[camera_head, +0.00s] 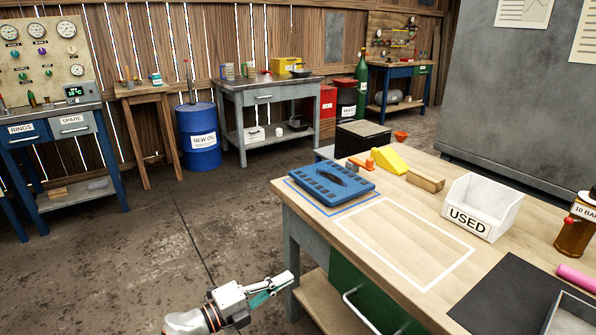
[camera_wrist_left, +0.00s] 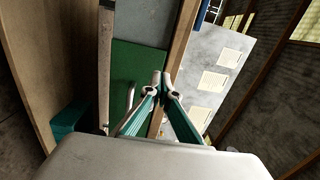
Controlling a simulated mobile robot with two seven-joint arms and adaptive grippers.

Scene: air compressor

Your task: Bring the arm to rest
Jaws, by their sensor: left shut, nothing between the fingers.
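My left gripper (camera_head: 282,282) comes in from the bottom left in the head view. It is shut and empty, in the air in front of the workbench's front side, below the tabletop level. In the left wrist view its two fingertips (camera_wrist_left: 161,77) meet, with nothing between them. The wooden workbench (camera_head: 345,240) stands to its right, with a green front (camera_wrist_left: 138,75) showing behind the fingers in the wrist view. My right gripper is not in view.
On the bench are a blue tray (camera_head: 330,184), a white bin marked USED (camera_head: 483,206), a yellow wedge (camera_head: 389,160), a dark mat (camera_head: 505,300) and an amber bottle (camera_head: 574,236). A silver handle (camera_head: 358,312) sticks out from the green front. The floor to the left is clear.

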